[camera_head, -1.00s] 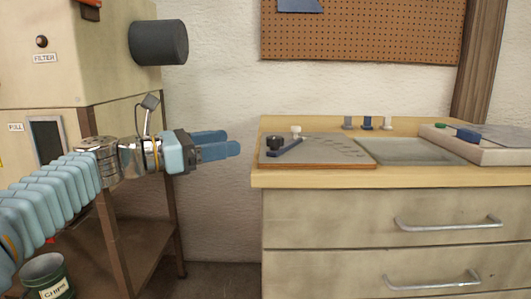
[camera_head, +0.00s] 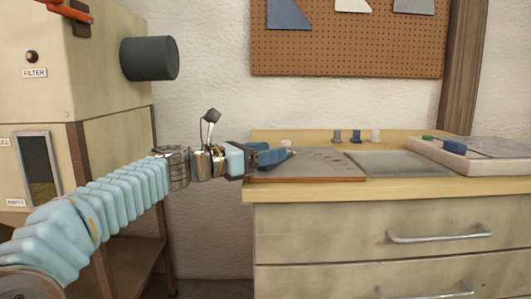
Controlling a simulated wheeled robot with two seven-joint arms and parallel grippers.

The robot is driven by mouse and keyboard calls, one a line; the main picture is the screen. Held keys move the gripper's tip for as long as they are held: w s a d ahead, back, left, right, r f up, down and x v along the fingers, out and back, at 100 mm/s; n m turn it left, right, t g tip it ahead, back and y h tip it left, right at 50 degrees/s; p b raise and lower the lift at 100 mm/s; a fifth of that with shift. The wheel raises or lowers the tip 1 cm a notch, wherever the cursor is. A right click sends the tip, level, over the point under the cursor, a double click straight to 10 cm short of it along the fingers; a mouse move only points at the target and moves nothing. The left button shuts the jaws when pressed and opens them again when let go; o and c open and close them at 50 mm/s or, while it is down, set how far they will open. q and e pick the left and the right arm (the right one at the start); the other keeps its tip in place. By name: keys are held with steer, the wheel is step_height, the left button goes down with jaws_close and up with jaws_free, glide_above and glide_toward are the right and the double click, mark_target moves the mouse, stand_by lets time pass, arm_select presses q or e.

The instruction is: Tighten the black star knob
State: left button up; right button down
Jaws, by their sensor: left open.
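My left gripper (camera_head: 280,156) reaches in from the left, its blue fingers over the left end of a flat brown-grey board (camera_head: 335,168) on the bench. It is open. The black star knob is hidden behind the gripper or too hard to tell from its dark parts. The blue bar beside it cannot be told from the blue fingers. A small white knob (camera_head: 287,143) shows just behind the fingers. Whether the fingers touch anything cannot be seen. My right gripper is not in view.
A pale box (camera_head: 470,158) with a blue block (camera_head: 454,146) is at the right. A beige machine (camera_head: 105,100) stands left. The bench top (camera_head: 380,190) is clear in front.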

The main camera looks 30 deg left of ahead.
arm_select(q)
steer(key=shift+c, duration=0.4)
steer(key=c, duration=0.8)
steer(key=shift+r+m+g+h+p, duration=0.15)
steer(key=shift+m+g+h+p, duration=0.2)
steer(key=shift+h+p, duration=0.3)
steer(key=shift+c, duration=0.2)
steer(key=m+g+h+p, duration=0.6)
steer(key=g+p, duration=0.1)
steer(key=p, duration=0.4)
steer(key=shift+r+m+h, duration=0.15)
steer(key=shift+m+h, duration=0.1)
steer(key=shift+f+m+g+h+p, duration=0.15)
steer(key=shift+m+g+h+p, duration=0.1)
steer(key=shift+m+g+p, duration=0.4)
steer(key=shift+f+m+g+h+p, duration=0.2)
steer(key=shift+g+p, duration=0.25)
steer(key=shift+g, duration=0.35)
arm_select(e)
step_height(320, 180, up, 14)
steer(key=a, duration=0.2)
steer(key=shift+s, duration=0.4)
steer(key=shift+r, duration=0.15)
arm_select(q)
steer(key=o, duration=0.9)
